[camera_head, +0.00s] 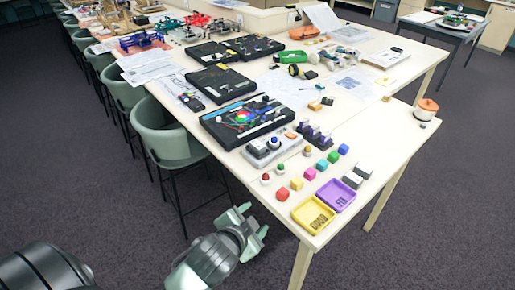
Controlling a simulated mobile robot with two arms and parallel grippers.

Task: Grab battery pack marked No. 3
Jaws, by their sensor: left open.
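My left gripper (254,220) is open and empty, low in the picture. It is over the floor, just off the near left edge of the long table (360,215). A row of dark and purple pieces (314,133) stands farther back on the table. I cannot read a number 3 on any of these, so I cannot tell which is battery pack No. 3. My right gripper is not in view.
A yellow tray (299,222) and a purple tray (347,198) lie near the table's front corner. A green chair (165,140) stands along the left side. An orange-topped round object (427,106) sits at the right edge.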

